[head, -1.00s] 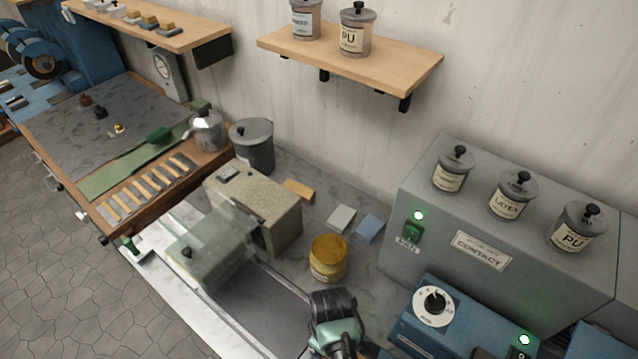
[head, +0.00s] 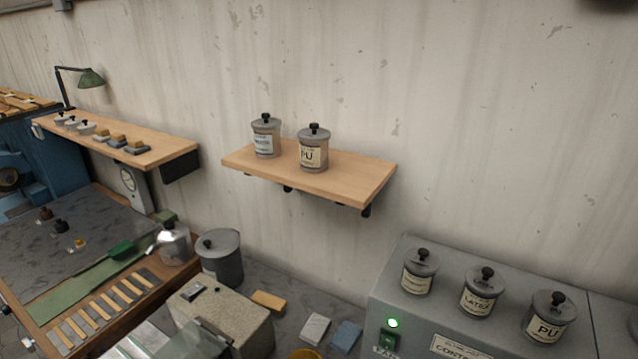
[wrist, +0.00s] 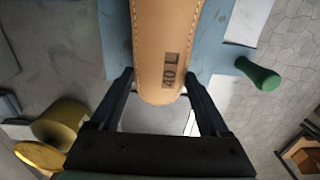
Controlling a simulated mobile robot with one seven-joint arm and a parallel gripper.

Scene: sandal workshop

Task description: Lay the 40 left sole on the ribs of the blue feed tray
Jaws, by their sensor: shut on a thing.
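The tan sole (wrist: 164,60) marked "40 L" fills the top middle of the wrist view, with stitching along its edge. My gripper (wrist: 160,85) is shut on it, one dark finger at each side of its rounded end. Behind the sole in the wrist view is a flat blue surface (wrist: 225,50); I cannot tell whether it is the feed tray, and no ribs show. The sole's far end is out of frame. The head view shows neither my gripper nor the sole.
In the wrist view, a green handle (wrist: 258,75) sticks out at the right and a yellow pot (wrist: 60,122) stands at the left. In the head view, a speckled block (head: 225,315), a grey lidded pot (head: 220,258) and a grey contact machine (head: 450,315) crowd the bench.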

